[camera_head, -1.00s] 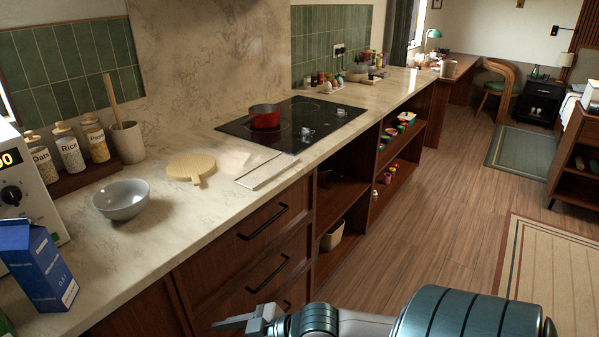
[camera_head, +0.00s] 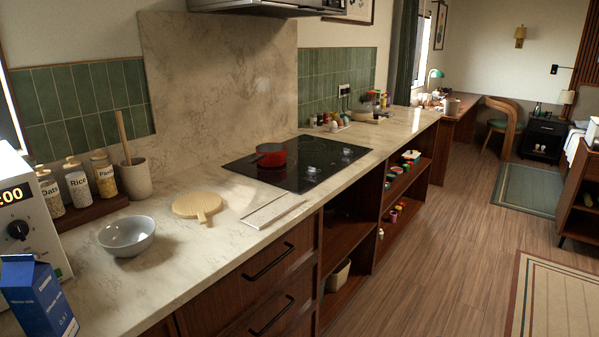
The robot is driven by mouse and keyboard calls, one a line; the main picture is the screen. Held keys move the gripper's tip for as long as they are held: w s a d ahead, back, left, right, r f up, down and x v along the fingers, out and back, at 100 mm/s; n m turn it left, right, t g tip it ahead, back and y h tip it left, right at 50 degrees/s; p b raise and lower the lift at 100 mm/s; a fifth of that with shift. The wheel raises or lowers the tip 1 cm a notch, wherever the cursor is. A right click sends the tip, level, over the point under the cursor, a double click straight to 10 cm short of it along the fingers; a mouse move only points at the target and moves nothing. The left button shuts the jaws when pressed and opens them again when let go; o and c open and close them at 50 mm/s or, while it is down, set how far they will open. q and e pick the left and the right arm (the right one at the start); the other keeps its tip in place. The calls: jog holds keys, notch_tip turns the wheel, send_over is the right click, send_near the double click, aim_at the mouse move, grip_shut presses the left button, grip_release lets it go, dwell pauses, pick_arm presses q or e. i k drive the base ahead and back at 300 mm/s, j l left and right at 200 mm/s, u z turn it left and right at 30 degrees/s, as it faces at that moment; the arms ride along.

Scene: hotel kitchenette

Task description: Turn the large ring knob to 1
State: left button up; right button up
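The black glass cooktop (camera_head: 240,168) is set into the stone counter near the middle of the view. Two small silvery knobs sit along its right side, a nearer one (camera_head: 312,170) and a farther one (camera_head: 347,152). Their markings are too small to read, and I cannot tell which one belongs to the large ring. A red pot (camera_head: 271,155) with a dark handle stands on the cooktop's left part. Neither of my grippers is in view.
A grey bowl (camera_head: 127,236), a round wooden board (camera_head: 197,205) and a flat pale panel (camera_head: 272,211) lie on the counter left of the cooktop. A blue carton (camera_head: 38,298) stands at the near left. Floor (camera_head: 420,270) right of the cabinets is clear.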

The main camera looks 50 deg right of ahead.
aim_at(312, 171)
jog(key=i+j, duration=0.15)
jog(key=j, duration=0.15)
jog(key=i+j+z, duration=0.15)
jog(key=j+z, duration=0.1)
jog(key=z, duration=1.6)
